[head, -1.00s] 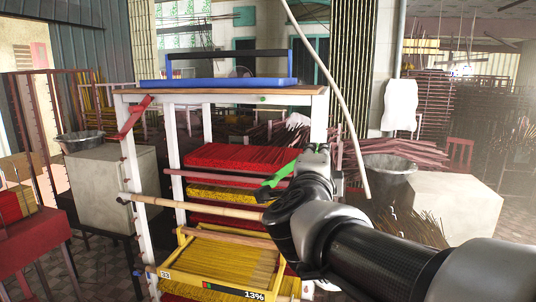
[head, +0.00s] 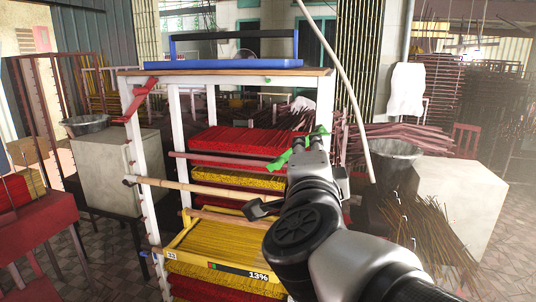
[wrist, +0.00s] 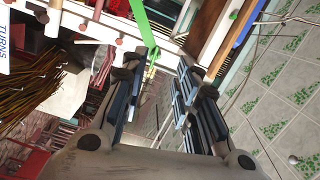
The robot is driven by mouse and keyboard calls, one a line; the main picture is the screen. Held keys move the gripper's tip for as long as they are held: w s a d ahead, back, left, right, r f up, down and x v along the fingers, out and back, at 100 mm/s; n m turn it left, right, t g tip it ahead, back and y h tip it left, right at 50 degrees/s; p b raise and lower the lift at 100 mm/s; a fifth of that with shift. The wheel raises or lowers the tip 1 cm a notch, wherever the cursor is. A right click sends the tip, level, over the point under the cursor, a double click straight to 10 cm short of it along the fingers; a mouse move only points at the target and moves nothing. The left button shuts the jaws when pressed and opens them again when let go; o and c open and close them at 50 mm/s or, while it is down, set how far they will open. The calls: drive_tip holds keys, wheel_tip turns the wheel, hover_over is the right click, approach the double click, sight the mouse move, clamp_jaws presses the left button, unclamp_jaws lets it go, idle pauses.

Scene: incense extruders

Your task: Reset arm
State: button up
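My arm reaches up from the lower right of the head view, in front of the white rack (head: 173,120). In the wrist view my gripper (wrist: 163,88) is open, with its two dark padded fingers apart and nothing held between them. The fingers do not show clearly in the head view. A green ribbon (head: 284,157) is by the rack's right post and close to my arm. It also shows just beyond the fingers in the wrist view (wrist: 142,22); whether it touches them I cannot tell.
The rack holds red and yellow incense bundles (head: 240,180) and a yellow tray (head: 178,240). A blue tray (head: 220,64) sits on top. Pale blocks (head: 110,175) (head: 458,205) stand either side. A red table (head: 40,222) is at left. Loose sticks (head: 435,240) lie at right.

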drive_tip(key=s+a+f+n+g+y, duration=0.5)
drive_tip(key=s+f+n+y, duration=0.25)
drive_tip(key=f+n, duration=0.5)
drive_tip(key=s+d+f+n+g+h, duration=0.2)
drive_tip(key=s+d+f+g, duration=0.2)
drive_tip(key=s+f, duration=0.3)
drive_tip(key=s+d+f+n+g+h, duration=0.2)
drive_tip(key=s+d+f+n+g, duration=0.1)
drive_tip(key=s+f, duration=0.4)
drive_tip(key=s+d+g, duration=0.1)
drive_tip(key=s+d, duration=0.1)
drive_tip(key=s, duration=0.1)
drive_tip(key=shift+d, duration=0.3)
drive_tip(key=shift+n, duration=0.25)
